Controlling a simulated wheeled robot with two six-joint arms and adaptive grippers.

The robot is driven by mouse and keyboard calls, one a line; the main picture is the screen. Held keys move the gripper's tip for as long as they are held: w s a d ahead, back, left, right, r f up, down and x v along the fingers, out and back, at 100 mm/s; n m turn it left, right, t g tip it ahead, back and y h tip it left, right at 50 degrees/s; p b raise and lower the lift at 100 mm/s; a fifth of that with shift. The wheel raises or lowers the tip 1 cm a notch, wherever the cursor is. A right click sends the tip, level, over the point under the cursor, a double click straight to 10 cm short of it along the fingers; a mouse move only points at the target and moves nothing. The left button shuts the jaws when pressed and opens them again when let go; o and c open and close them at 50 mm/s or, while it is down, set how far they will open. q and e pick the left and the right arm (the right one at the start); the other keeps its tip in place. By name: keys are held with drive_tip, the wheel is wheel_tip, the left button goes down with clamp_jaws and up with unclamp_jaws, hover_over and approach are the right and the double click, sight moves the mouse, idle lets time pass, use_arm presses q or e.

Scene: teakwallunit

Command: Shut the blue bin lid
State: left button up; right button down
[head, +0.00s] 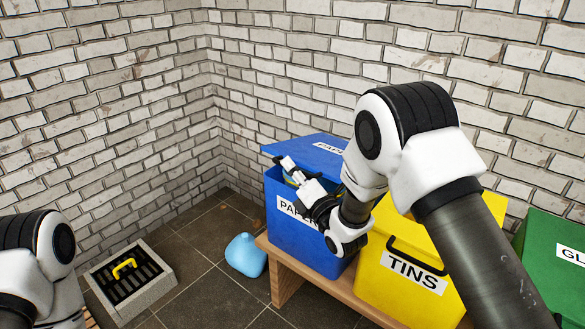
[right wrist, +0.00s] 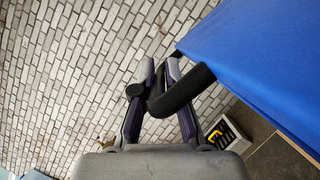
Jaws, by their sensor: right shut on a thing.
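The blue bin (head: 284,232), labelled PAPER, stands on a wooden bench at the left end of a row. Its blue lid (head: 305,145) is tilted up, with a gap between its front edge and the bin rim. In the right wrist view the blue panel of the lid (right wrist: 265,55) fills the upper right, with a black handle (right wrist: 183,90) on it. My right gripper (head: 287,163) is at the front of the lid. Its fingers (right wrist: 161,72) are shut on the handle. My left arm shows at the lower left, but its gripper is out of view.
A yellow TINS bin (head: 400,295) stands close to the right of the blue bin, then a green bin (head: 552,265). A light-blue bag-like object (head: 246,256) lies on the floor beside the bench (head: 287,285). Brick walls stand behind.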

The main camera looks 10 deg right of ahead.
drive_tip(key=c, duration=1.6)
unclamp_jaws()
drive_tip(key=shift+c, duration=0.2)
drive_tip(key=shift+o, duration=0.8)
drive_tip(key=shift+w+a+f, duration=0.1)
drive_tip(key=shift+w+a, duration=0.05)
drive_tip(key=shift+w, duration=0.05)
drive_tip(key=shift+s, duration=0.1)
drive_tip(key=v, duration=1.2)
